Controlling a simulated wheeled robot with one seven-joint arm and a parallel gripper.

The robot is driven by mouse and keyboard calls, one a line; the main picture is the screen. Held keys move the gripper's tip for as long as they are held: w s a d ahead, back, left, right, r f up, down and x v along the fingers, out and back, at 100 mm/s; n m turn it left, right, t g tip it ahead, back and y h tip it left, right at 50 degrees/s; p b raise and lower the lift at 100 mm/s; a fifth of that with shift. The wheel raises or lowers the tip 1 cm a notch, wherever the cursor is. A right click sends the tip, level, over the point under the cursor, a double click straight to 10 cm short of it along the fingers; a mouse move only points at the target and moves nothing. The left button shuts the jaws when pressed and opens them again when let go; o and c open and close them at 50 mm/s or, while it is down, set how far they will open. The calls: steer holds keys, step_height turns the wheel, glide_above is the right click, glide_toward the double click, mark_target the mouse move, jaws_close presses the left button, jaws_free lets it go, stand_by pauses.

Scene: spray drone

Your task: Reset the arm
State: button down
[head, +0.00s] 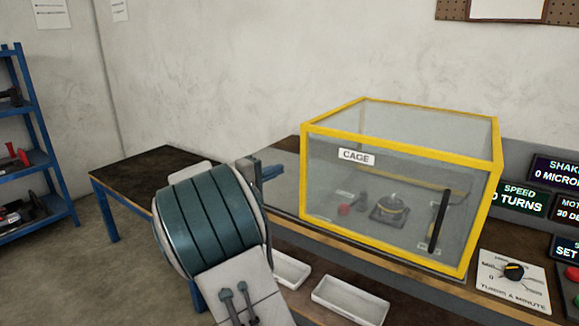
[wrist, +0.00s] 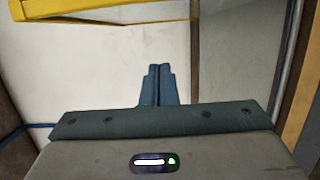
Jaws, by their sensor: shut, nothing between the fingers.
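My gripper (wrist: 158,70) is shut and empty in the wrist view, its two blue fingers together. In the head view my gripper (head: 272,171) shows partly behind my arm, just left of the yellow-framed cage (head: 399,134), above the bench. My teal ribbed arm joint fills the lower middle and hides part of the bench. The cage has clear walls and a black upright handle. Inside it are a small dark device on a base and a red knob, seen through the panel. In the wrist view a yellow bar (wrist: 95,11) crosses the top left.
Two white trays lie below the cage front; one tray (head: 350,302) is clear to see. A dial plate (head: 513,282) and lit displays (head: 521,198) are at the right. Blue shelves (head: 20,150) stand at the left. The bench's left end (head: 140,170) looks bare.

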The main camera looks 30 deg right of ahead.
steer(key=s+g+y+p, duration=0.1)
steer(key=s+y+p, duration=0.1)
steer(key=s, duration=0.2)
steer(key=s+m+g+y+p, duration=0.1)
steer(key=s+p, duration=0.1)
steer(key=s, duration=0.2)
steer(key=shift+d+r+y, duration=0.1)
steer(key=shift+y, duration=0.3)
steer(key=s+a+r+m+y+p, duration=0.1)
steer(key=s+a+y+p, duration=0.5)
steer(key=s, duration=0.6)
steer(key=s+a+r+m+y+p, duration=0.1)
steer(key=s+a+r+y+p, duration=0.1)
steer(key=s+a+y+p, duration=0.4)
steer(key=s+a+y, duration=0.1)
steer(key=s+a, duration=0.4)
steer(key=s, duration=0.1)
steer(key=shift+s+r+y, duration=0.15)
steer(key=shift+s+y, duration=0.1)
steer(key=shift+y, duration=0.05)
steer(key=shift+d, duration=0.1)
